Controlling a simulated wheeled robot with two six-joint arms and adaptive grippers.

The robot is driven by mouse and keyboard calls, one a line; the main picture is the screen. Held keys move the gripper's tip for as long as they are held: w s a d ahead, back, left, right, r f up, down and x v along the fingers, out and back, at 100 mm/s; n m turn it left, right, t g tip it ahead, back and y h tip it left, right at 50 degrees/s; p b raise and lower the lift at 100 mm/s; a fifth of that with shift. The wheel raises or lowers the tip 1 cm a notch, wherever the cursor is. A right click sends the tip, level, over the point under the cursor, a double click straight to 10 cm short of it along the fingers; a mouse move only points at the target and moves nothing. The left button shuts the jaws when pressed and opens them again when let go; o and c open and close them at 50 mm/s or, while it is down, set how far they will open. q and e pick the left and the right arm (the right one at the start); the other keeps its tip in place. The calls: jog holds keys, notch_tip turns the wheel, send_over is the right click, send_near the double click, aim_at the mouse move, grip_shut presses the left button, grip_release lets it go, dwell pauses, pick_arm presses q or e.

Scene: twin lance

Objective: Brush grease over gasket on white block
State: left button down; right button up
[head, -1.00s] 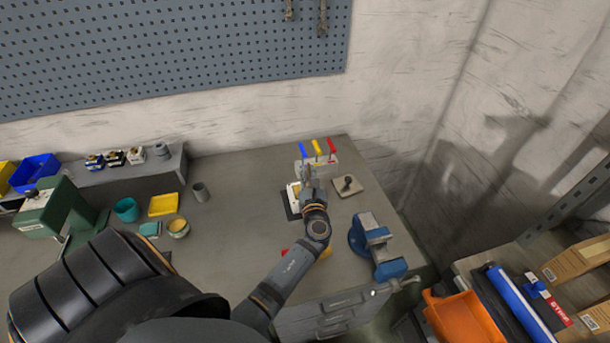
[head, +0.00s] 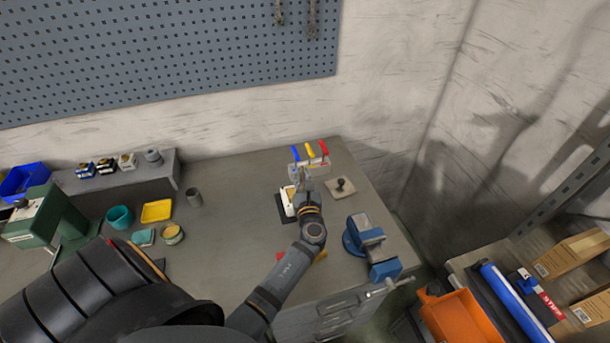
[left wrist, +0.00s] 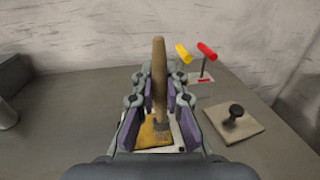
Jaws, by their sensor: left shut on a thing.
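The brush shows in the left wrist view as an upright wooden handle (left wrist: 159,75) with a metal band low down. My left gripper (left wrist: 159,105) is shut on it, with one finger on each side. A yellow-brown patch (left wrist: 153,131) lies at the brush's lower end; I cannot tell bristles from gasket there. The white block (left wrist: 180,138) is under the brush, partly hidden by the fingers. In the head view the white block (head: 286,204) sits on a dark mat (head: 281,210), and my left gripper (head: 304,186) is over its right side. My right gripper is not in view.
A rack with blue, yellow and red handles (head: 309,152) stands just behind. A pale plate with a black knob (head: 341,186) lies to the right, a blue vise (head: 365,240) nearer. A yellow tray (head: 157,211) and an ochre-filled pot (head: 172,234) stand left; bench between is clear.

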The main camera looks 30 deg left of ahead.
pick_arm(q)
jog(key=shift+s+a, duration=0.15)
jog(key=shift+s, duration=0.05)
jog(key=shift+s+a, duration=0.4)
jog(key=shift+s, duration=0.05)
jog(key=shift+s+p, duration=0.1)
jog(key=shift+p, duration=0.25)
jog(key=shift+s+a+p, duration=0.35)
jog(key=shift+s+a, duration=0.45)
jog(key=shift+s, duration=0.05)
jog(key=shift+r, duration=0.1)
notch_tip(320, 180, up, 7)
jog(key=p, duration=0.6)
jog(key=shift+p, duration=0.35)
